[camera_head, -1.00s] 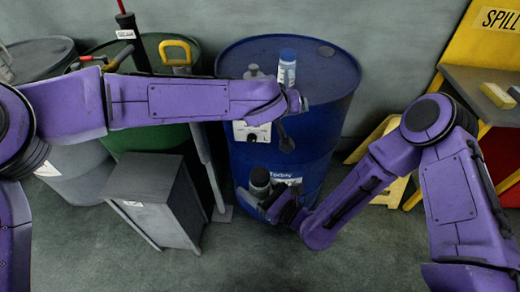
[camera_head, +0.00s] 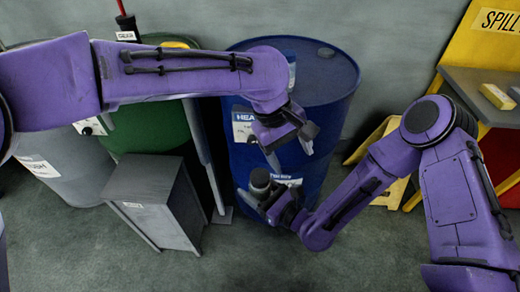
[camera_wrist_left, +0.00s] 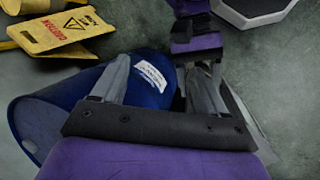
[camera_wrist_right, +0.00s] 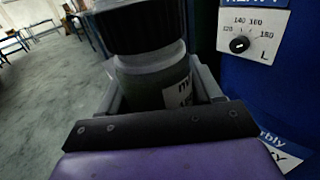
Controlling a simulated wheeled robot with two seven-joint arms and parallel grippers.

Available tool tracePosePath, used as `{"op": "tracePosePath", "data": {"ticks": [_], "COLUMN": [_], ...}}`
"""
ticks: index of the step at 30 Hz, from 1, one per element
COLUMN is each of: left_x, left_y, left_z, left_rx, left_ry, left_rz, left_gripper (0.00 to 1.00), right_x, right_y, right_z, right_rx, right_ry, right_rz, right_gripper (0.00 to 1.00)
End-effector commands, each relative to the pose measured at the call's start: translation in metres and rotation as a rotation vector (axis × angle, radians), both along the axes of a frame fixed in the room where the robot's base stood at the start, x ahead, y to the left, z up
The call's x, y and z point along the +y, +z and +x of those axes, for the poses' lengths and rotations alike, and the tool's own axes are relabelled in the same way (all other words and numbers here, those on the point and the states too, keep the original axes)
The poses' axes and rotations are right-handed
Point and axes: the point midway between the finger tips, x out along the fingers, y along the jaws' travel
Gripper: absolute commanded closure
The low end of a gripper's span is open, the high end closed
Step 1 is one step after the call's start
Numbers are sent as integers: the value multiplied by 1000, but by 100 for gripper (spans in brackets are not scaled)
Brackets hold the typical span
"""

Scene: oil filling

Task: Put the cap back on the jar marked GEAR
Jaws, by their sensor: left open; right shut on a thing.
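A small jar (camera_head: 261,189) with a dark cap (camera_head: 259,177) on top stands in my right gripper (camera_head: 265,200), low in front of the blue drum. In the right wrist view, the black ribbed cap (camera_wrist_right: 140,25) tops the greenish, clear jar (camera_wrist_right: 150,83) between the fingers. Only part of the jar's label shows, and I cannot read it as GEAR; how tightly the cap sits cannot be told. My left gripper (camera_head: 290,150) is open and empty, up and right of the jar, pointing down beside the drum. It also shows in the left wrist view (camera_wrist_left: 162,78).
The blue drum (camera_head: 325,85) stands behind both grippers. A grey box stand (camera_head: 160,195), a green drum (camera_head: 155,125) and a grey drum (camera_head: 75,165) are at left. A yellow spill station (camera_head: 450,55) is at right. My left arm hides much of the drum tops.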

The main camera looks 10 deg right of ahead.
Motion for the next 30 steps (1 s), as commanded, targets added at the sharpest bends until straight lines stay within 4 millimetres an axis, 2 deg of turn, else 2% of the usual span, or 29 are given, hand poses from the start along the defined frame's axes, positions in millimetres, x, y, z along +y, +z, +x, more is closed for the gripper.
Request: {"op": "tracePosePath", "data": {"ticks": [1,4,9,20,23,30], "left_x": [14,41,61,62,62,62], "left_y": [-2,-4,-3,-6,-16,-57], "left_z": [4,11,19,19,19,18], "left_rx": [-6,-25,-55,-55,-53,-51], "left_ry": [51,159,255,263,263,262], "left_rz": [84,229,337,343,341,341], "left_gripper": [27,27,27,27,27,27], "right_x": [0,0,0,0,0,0], "right_y": [0,0,0,0,0,0], "right_z": [0,0,0,0,0,0], "right_rx": [-1,-1,-1,-1,-1,-1], "right_ry": [0,0,0,0,0,0], "right_rz": [1,1,1,1,1,1], "right_gripper": [100,100,100,100,100,100]}}
